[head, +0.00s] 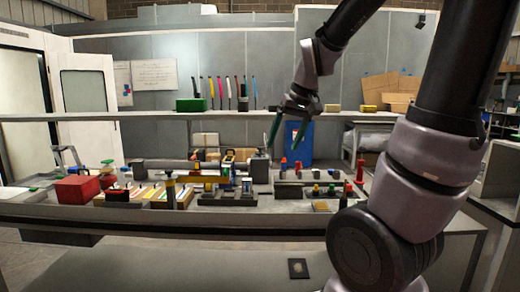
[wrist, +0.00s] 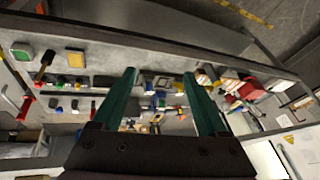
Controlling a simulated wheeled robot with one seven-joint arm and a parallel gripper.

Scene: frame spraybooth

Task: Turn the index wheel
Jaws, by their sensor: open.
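My gripper (head: 286,136) hangs in the air above the back of the bench in the head view, its two green fingers apart and nothing between them. In the wrist view my gripper (wrist: 160,76) is open, with the crowded bench beyond its fingertips. I cannot single out the index wheel for certain among the small fixtures. A row of small parts with coloured knobs (head: 316,189) stands at the bench's right. A dark rail with upright blocks (head: 227,199) stands at the middle front.
The bench (head: 262,222) is crowded, with a bare strip along its front edge. A red box (head: 77,190) is at the left and a red upright part (head: 360,170) at the right. A shelf (head: 150,117) with a green box (head: 191,105) runs behind. A blue panel (head: 299,145) stands behind the gripper.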

